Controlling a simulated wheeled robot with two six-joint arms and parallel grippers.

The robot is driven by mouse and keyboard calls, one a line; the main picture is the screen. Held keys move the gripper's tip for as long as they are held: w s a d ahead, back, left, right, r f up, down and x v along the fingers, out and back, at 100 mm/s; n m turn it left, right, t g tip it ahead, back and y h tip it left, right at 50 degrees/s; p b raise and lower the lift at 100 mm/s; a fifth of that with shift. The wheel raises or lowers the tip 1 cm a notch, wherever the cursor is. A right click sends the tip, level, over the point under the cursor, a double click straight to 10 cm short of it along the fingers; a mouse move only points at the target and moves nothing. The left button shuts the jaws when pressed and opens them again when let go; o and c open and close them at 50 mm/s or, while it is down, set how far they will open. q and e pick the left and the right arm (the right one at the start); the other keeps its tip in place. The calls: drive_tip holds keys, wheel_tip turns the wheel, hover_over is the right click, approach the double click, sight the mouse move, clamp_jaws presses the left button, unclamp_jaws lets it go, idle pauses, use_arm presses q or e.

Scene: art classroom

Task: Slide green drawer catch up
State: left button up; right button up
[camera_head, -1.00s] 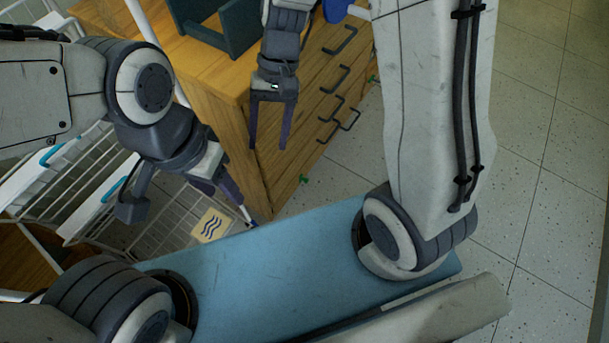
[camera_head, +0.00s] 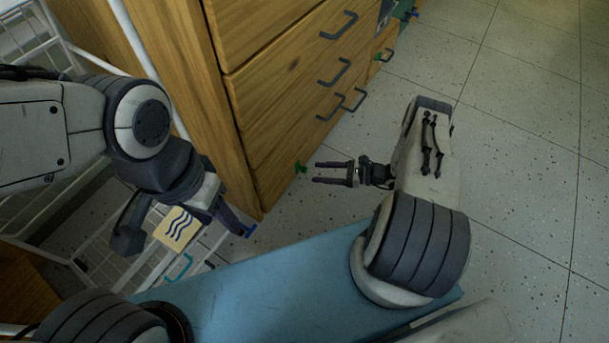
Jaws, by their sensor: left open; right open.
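A small green catch (camera_head: 300,167) sticks out low on the front of the wooden drawer cabinet (camera_head: 188,90), near its bottom edge. A second green piece (camera_head: 377,57) shows further back along the same front. My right gripper (camera_head: 317,173) is open and empty, with its two fingers pointing left at the nearer green catch. A small gap shows between the fingertips and the catch. My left gripper (camera_head: 232,220) is beside the cabinet's lower near corner. Its fingers are partly hidden, and it holds nothing that I can see.
Dark drawer handles (camera_head: 335,73) stick out from the cabinet front. A small blue piece (camera_head: 250,230) is by my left fingertips. A white wire rack (camera_head: 70,245) with a wave-marked yellow card (camera_head: 178,228) stands at left. Speckled floor (camera_head: 520,130) at right is clear.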

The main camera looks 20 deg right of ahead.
sight(304, 170)
wheel_tip(304, 170, down, 5)
drive_tip(key=s+d+m+t+h, duration=0.2)
drive_tip(key=m+t, duration=0.4)
drive_tip(key=shift+h, duration=0.3)
drive_tip(key=b+x, duration=0.1)
drive_tip(key=x, duration=0.4)
drive_tip(key=b+x, duration=0.1)
drive_tip(key=x, duration=0.4)
drive_tip(key=shift+w+d+f+b, duration=0.15)
drive_tip(key=shift+w+f+b, duration=0.05)
drive_tip(key=shift+b, duration=0.2)
clamp_jaws()
